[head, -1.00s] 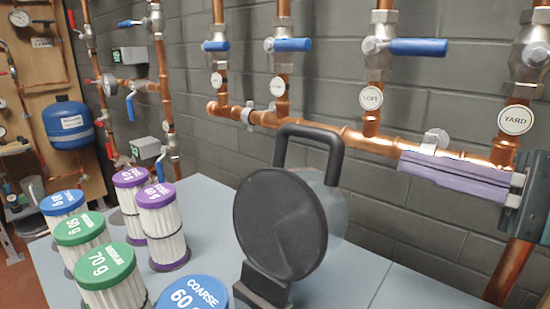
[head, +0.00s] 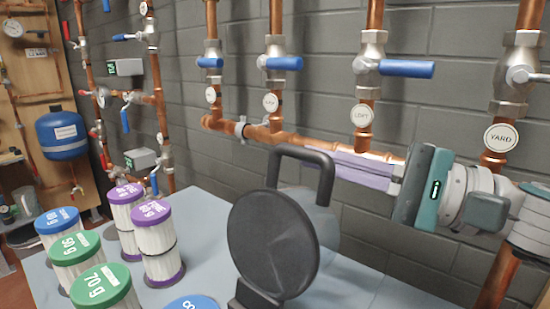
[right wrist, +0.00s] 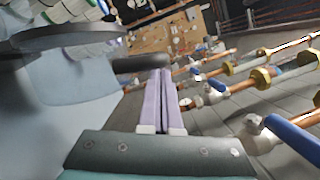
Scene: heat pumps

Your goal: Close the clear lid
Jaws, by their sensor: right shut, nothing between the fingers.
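A clear, see-through part that looks like the lid (head: 322,222) stands behind a black round disc (head: 272,245), with a thick black handle (head: 326,175) arching above. The disc hides much of it. In the right wrist view, the pale clear part (right wrist: 78,88) is at left, below the dark disc (right wrist: 95,38). My right gripper (head: 318,160) reaches in from the right; its long purple fingers are together and empty. Their tips lie beside the handle, partly behind it in the head view; I cannot tell whether they touch. The fingers also show in the right wrist view (right wrist: 165,82). My left gripper is not in view.
Filter cartridges with purple (head: 151,213), green (head: 101,283) and blue (head: 57,221) tops stand on the pale table (head: 350,280) at left. Copper pipes (head: 300,143) with blue-handled valves (head: 406,69) run along the grey wall just behind my right gripper.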

